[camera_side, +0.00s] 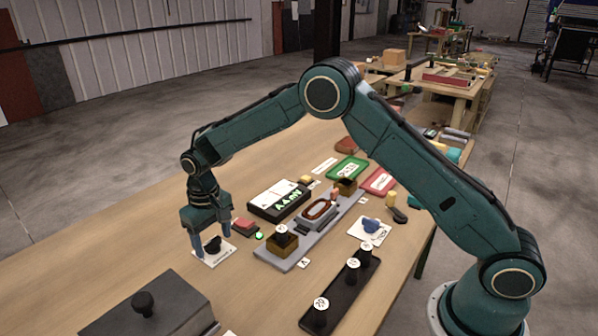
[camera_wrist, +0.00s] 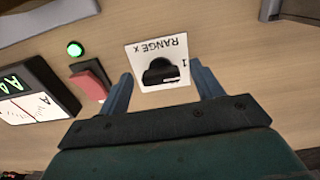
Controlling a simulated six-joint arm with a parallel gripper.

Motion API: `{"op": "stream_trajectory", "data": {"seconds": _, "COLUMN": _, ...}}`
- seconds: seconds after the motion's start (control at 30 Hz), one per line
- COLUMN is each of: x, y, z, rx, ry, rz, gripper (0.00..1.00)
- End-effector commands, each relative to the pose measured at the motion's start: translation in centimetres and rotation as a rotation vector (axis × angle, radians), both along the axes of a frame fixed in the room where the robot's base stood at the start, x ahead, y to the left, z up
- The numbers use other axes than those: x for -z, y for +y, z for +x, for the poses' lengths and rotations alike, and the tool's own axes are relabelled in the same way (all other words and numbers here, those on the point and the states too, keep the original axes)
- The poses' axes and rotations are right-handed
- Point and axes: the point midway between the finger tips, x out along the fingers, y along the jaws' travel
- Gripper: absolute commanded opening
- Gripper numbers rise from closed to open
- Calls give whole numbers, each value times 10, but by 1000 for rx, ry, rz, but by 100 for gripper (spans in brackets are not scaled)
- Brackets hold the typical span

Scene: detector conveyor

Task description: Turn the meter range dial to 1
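The range dial is a black knob (camera_wrist: 161,71) on a white plate (camera_wrist: 142,52) marked "RANGE x", upside down in the wrist view, with a "1" near the plate's right edge. The knob also shows in the side view (camera_side: 212,244). Where its pointer aims is too unclear to tell. My gripper (camera_wrist: 163,84) is open and points down over the plate, one finger on each side of the knob with gaps between. In the side view my gripper (camera_side: 210,235) is low above the plate. The meter (camera_side: 278,200) is a black box with a white face and green digits.
A red block (camera_wrist: 90,86) and a lit green lamp (camera_wrist: 75,48) are close beside the plate. A grey fixture (camera_side: 290,250) with brown boxes, a black tray of numbered weights (camera_side: 340,296) and a grey box with a black knob (camera_side: 155,312) stand around. Bare table lies left of the plate.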

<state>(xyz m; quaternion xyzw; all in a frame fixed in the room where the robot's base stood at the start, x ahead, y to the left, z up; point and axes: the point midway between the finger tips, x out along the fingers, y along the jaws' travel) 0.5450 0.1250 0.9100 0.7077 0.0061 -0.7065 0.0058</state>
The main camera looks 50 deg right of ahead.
Motion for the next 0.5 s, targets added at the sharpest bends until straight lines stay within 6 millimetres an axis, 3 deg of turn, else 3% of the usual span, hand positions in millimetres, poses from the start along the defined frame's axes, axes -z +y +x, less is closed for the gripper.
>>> {"op": "stream_trajectory", "data": {"seconds": 0.5, "x": -9, "y": 0, "z": 0, "rx": 2, "ry": 0, "rz": 0, "gripper": 65}}
